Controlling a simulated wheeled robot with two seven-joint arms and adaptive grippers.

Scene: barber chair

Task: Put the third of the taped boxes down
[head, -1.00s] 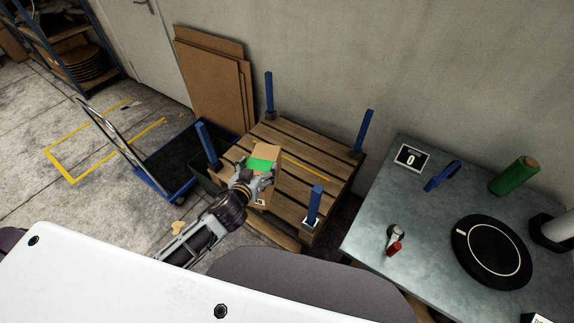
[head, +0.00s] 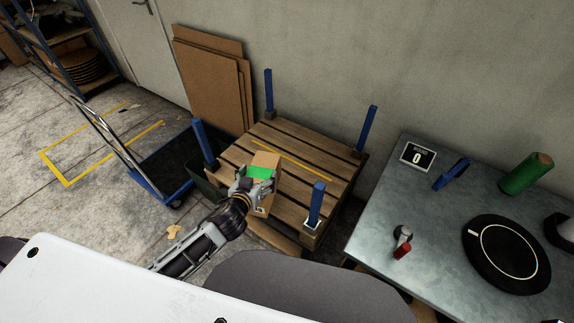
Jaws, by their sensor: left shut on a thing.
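A cardboard box (head: 267,160) with a green patch of tape on its upper side is in the head view, over the near left part of the wooden pallet (head: 318,165). My left gripper (head: 257,184) is shut on the box from the near side and hides part of it. I cannot tell whether the box touches the slats. A yellow line crosses the pallet, and blue posts (head: 364,129) stand at its corners. No other taped box shows on the pallet. My right gripper is not in view.
A metal table (head: 382,207) at the right holds a black turntable (head: 507,253), a green roll (head: 525,173), a blue tool (head: 451,174) and a display (head: 417,155) reading 0. A blue hand truck (head: 155,187) stands left of the pallet. Cardboard sheets (head: 209,85) lean on the wall.

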